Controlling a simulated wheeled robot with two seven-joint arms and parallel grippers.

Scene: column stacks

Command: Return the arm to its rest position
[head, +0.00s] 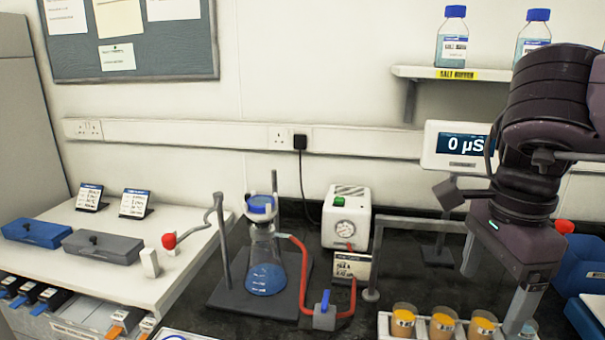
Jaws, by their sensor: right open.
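My right arm (545,110) comes down from the upper right. Its right gripper (524,298) points down at the right end of a white rack (384,326) and is open. A finger overlaps the rack's right end in the picture; I cannot tell whether it touches. The rack holds several small cups with orange-yellow tops (443,322). Something pale and bluish shows beside the finger, mostly hidden. I see nothing held in the gripper. My left gripper is out of view.
A flask of blue liquid (266,278) stands clamped on a dark base, with a red hose running to a valve (324,312). A white pump box (347,217) stands behind. Blue bins (590,270) stand at right.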

